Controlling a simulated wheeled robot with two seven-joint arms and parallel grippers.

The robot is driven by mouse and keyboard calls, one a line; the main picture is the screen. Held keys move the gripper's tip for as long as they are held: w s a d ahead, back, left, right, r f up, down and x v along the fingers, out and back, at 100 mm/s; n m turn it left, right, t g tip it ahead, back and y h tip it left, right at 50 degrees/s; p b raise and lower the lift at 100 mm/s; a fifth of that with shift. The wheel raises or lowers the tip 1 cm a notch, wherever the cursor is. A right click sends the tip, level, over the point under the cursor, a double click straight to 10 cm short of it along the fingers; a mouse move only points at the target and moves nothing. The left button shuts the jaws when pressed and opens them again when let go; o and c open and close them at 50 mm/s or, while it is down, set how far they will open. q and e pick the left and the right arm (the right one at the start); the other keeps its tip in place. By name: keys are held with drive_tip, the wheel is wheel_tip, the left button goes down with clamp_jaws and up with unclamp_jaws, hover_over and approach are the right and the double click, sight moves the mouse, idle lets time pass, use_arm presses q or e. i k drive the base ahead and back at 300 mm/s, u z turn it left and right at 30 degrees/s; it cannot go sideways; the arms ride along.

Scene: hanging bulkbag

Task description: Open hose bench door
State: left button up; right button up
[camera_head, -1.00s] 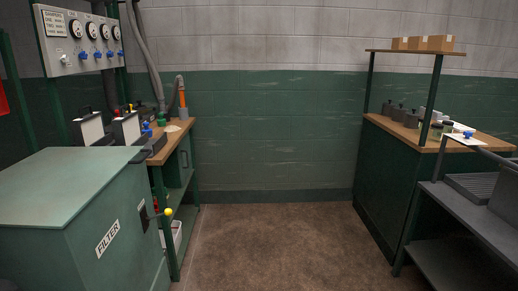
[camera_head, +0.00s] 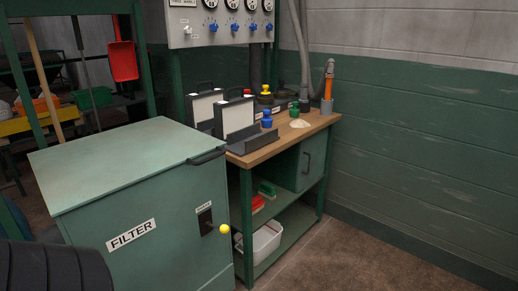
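The hose bench (camera_head: 262,153) has a wooden top and a dark green frame, and stands against the green wall right of the filter cabinet. Its small green door (camera_head: 312,158) is under the top at the far right end, with a dark upright handle (camera_head: 307,163). The door looks shut. Neither of my grippers is in view.
A green FILTER cabinet (camera_head: 150,240) with a yellow-knobbed lever (camera_head: 224,229) stands in front of the bench's left end. A white bin (camera_head: 262,240) sits on the low shelf. A gauge panel (camera_head: 225,25) hangs above. The brown floor (camera_head: 350,265) at right is clear.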

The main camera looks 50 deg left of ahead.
sight(312, 150)
drive_tip(key=u, duration=0.6)
drive_tip(key=i, duration=1.7)
drive_tip(key=u, duration=0.95)
drive_tip(key=i, duration=1)
drive_tip(key=u, duration=0.3)
